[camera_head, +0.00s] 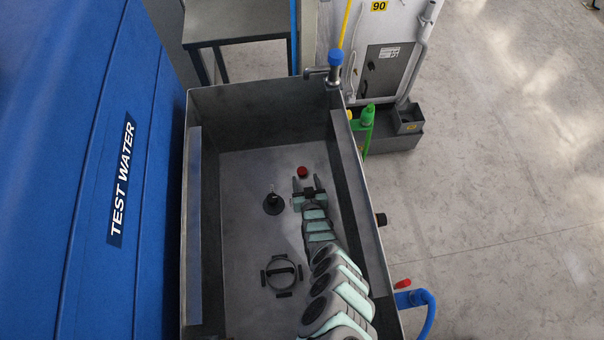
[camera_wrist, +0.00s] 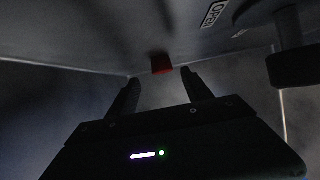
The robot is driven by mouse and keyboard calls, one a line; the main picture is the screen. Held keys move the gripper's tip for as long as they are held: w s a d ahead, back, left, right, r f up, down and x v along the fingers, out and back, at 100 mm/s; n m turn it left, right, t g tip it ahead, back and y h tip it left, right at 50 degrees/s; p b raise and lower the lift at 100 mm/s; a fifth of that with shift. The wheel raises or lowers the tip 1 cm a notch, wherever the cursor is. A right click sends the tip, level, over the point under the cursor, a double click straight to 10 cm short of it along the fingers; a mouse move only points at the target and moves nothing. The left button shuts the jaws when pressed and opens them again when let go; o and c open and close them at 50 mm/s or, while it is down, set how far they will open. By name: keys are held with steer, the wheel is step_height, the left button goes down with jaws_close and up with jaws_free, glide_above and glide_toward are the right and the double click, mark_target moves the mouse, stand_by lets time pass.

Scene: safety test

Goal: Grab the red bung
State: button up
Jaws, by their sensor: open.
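The red bung (camera_head: 302,172) is a small red cylinder inside the grey metal tank, towards its far half. My gripper (camera_head: 307,182) is just short of it, with its two fingers pointing at it. In the wrist view the red bung (camera_wrist: 161,63) shows ahead, between and beyond the two fingertips of my gripper (camera_wrist: 162,78). The fingers are apart and nothing is held between them. I cannot tell exactly how far the bung is from the fingertips.
A black round fitting with a stem (camera_head: 272,203) stands left of my gripper. A black ring-shaped fitting (camera_head: 281,274) lies nearer on the tank floor. The tank's walls (camera_head: 262,112) enclose the space. A blue-topped tap (camera_head: 335,60) is at the far right rim.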

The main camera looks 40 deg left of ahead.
mark_target(303, 175)
steer(key=a+f+b, duration=0.1)
steer(key=w+a+f+b, duration=0.1)
steer(key=b, duration=0.1)
steer(key=shift+w+a+f, duration=0.15)
steer(key=shift+a+f, duration=0.1)
steer(key=shift+a, duration=0.05)
steer(key=shift+w+a+f+b, duration=0.1)
steer(key=shift+w+a+b, duration=0.15)
steer(key=shift+b, duration=0.25)
steer(key=shift+w+a, duration=0.25)
steer(key=shift+a, duration=0.05)
steer(key=shift+c, duration=0.6)
jaws_close()
